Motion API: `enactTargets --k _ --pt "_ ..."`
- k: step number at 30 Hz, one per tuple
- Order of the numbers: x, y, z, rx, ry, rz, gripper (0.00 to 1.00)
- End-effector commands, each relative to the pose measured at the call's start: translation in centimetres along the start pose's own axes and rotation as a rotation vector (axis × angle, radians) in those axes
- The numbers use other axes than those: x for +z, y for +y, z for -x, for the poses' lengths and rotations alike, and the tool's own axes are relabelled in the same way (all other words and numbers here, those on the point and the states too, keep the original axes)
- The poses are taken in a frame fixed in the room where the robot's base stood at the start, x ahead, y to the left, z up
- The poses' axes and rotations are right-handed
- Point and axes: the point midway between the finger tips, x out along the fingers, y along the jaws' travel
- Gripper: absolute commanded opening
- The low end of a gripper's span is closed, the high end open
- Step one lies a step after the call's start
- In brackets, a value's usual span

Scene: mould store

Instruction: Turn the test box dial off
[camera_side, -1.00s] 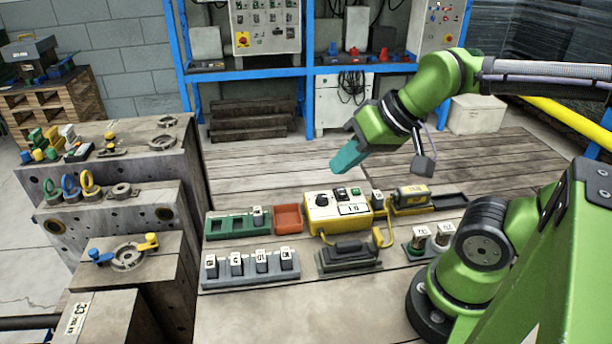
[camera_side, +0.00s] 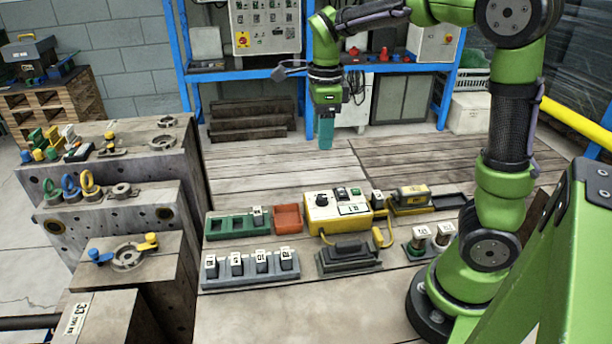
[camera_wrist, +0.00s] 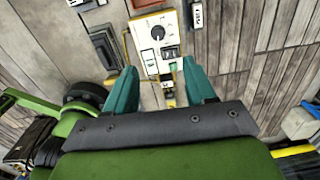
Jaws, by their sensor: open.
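The test box (camera_side: 335,212) is yellow with a white top and stands on the wooden table. Its round dark dial (camera_side: 322,200) is at the left of the top, with a dark switch and a green button to the right. In the wrist view the box's face (camera_wrist: 157,44) lies beyond the fingertips, and the dial (camera_wrist: 158,33) shows a pointer whose setting I cannot read. My gripper (camera_side: 325,136) points down, high above and behind the box, touching nothing. In the wrist view its two teal fingers (camera_wrist: 163,85) are apart and empty.
A green tray (camera_side: 228,226) and a red tray (camera_side: 288,217) lie left of the box. A grey rack (camera_side: 250,279) with several labelled blocks and a dark handled block (camera_side: 348,257) lie in front. The planks behind are clear.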

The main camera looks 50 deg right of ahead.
Motion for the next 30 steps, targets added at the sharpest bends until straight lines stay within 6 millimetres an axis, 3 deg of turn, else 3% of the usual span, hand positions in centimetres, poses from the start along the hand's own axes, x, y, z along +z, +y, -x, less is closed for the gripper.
enactTargets --k 4,11,30 --pt "-0.3 -0.1 0.8 0.01 0.013 -0.241 0.55" --pt "-0.4 0.2 -0.3 0.019 0.02 -0.325 0.55" --pt "-0.6 0.5 -13.3 0.02 0.019 -0.322 0.55"
